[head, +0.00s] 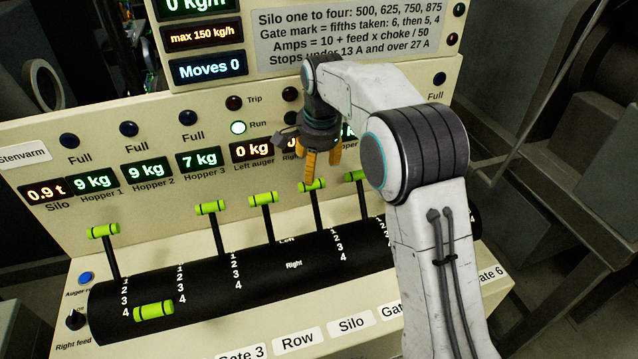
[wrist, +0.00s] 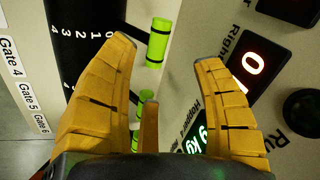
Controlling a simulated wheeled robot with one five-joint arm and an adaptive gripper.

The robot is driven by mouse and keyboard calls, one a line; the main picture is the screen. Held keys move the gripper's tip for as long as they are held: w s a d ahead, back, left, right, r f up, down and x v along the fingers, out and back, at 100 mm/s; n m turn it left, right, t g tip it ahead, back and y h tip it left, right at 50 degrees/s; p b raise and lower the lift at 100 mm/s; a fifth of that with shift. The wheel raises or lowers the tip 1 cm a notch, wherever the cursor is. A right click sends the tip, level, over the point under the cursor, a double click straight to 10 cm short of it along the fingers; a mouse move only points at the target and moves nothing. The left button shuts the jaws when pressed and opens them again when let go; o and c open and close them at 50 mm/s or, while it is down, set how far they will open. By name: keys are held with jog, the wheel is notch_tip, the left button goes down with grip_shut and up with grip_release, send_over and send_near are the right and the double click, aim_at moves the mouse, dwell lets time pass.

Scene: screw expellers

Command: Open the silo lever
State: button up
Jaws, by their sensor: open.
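The silo lever (head: 312,185) has a lime-green crossbar handle on a thin black stem. It stands at the top end of its 0–4 scale, above the "Silo" label (head: 349,324). My gripper (head: 322,168) has yellow fingers, open and empty, pointing down at this handle. In the head view one fingertip appears to overlap the handle. In the wrist view the handle (wrist: 159,43) shows between the two spread fingertips, nearer the left one. I cannot tell whether they touch. The handle's far side is hidden.
The row lever (head: 262,198) stands close to the left, the gate 4 lever (head: 355,175) close to the right. Other green levers stand on the black drum (head: 260,258); one (head: 153,310) is pulled low. The display panel (head: 215,180) rises behind. My arm hides the right side.

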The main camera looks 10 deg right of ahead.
aim_at(314, 185)
jog(key=m, duration=0.3)
jog(key=shift+s, duration=0.35)
jog(key=shift+f+m, duration=0.1)
jog(key=shift+m, duration=0.7)
jog(key=shift+f+m, duration=0.2)
jog(key=shift+m, duration=0.2)
jog(key=shift+p+x, duration=0.55)
jog(key=shift+x, duration=2.9)
jog(key=shift+s, duration=0.15)
grip_shut()
